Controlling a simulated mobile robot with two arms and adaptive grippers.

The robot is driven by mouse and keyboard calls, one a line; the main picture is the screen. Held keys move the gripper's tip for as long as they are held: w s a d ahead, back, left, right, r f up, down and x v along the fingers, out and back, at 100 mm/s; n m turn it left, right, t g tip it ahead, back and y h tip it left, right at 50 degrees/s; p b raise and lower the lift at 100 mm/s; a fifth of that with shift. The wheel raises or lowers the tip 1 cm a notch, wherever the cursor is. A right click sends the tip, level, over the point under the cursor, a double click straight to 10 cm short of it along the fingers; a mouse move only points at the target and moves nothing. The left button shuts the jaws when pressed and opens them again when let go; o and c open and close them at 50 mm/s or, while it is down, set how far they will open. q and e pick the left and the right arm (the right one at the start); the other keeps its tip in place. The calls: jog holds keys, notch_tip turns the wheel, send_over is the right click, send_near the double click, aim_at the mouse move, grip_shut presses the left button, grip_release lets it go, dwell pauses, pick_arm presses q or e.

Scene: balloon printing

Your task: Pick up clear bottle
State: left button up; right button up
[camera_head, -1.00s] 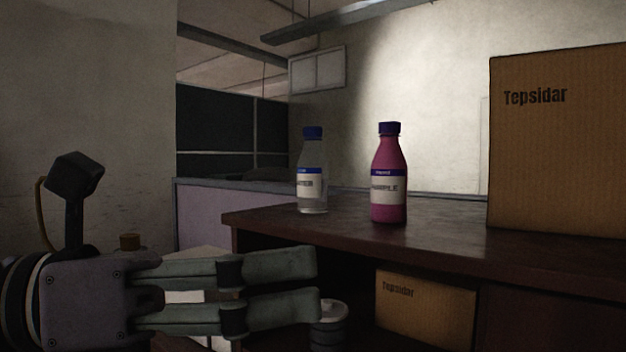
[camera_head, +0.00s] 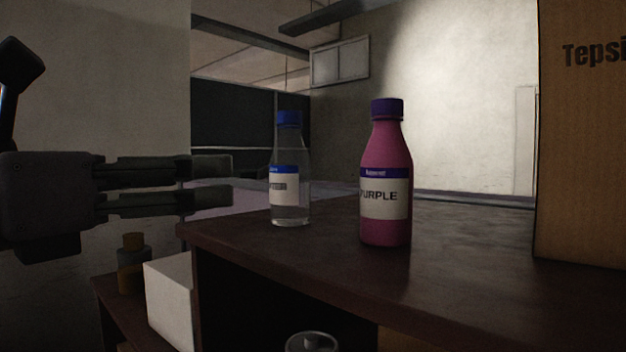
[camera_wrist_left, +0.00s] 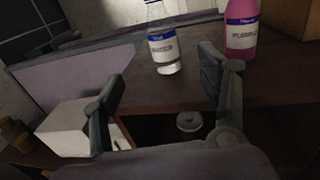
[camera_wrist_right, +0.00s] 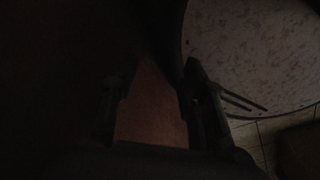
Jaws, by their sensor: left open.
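The clear bottle (camera_head: 291,190) with a blue cap and a white and blue label stands upright near the left end of the dark tabletop. My left gripper (camera_head: 232,180) is open and empty to its left in the head view, fingers pointing at it without touching. In the left wrist view the clear bottle (camera_wrist_left: 165,48) stands ahead, beyond and between the fingertips of the left gripper (camera_wrist_left: 165,95). My right gripper (camera_wrist_right: 155,85) shows only in the dark right wrist view, its fingers apart with a brown surface seen between them.
A purple bottle (camera_head: 386,180) stands close to the right of the clear one. A large cardboard box (camera_head: 585,150) is at the right on the dark table (camera_head: 460,270). Below left are a white box (camera_head: 170,300) and a small dark bottle with an orange cap (camera_head: 133,265).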

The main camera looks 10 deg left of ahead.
pick_arm(q)
jog(key=p, duration=0.4)
send_near(277, 171)
jog(key=x, duration=0.3)
jog(key=shift+w+a+r, duration=0.1)
jog(key=shift+w+r, duration=0.1)
jog(key=x, duration=0.3)
jog(key=shift+w+f+p, duration=0.1)
jog(key=shift+w+p, duration=0.05)
jog(key=shift+p, duration=0.2)
jog(key=shift+w+d+f, duration=0.1)
jog(key=shift+w+d, duration=0.2)
jog(key=shift+w, duration=0.2)
jog(key=shift+w+d+p, duration=0.1)
jog(key=shift+w+p, duration=0.05)
jog(key=shift+p, duration=0.25)
jog(key=p+x, duration=0.3)
jog(key=x, duration=0.1)
jog(key=shift+d, duration=0.15)
jog(key=shift+w+d, duration=0.2)
jog(key=shift+w, duration=0.1)
pick_arm(e)
notch_tip(277, 171, up, 9)
jog(key=s, duration=0.2)
jog(key=shift+a, duration=0.25)
pick_arm(q)
jog(key=shift+s, duration=0.1)
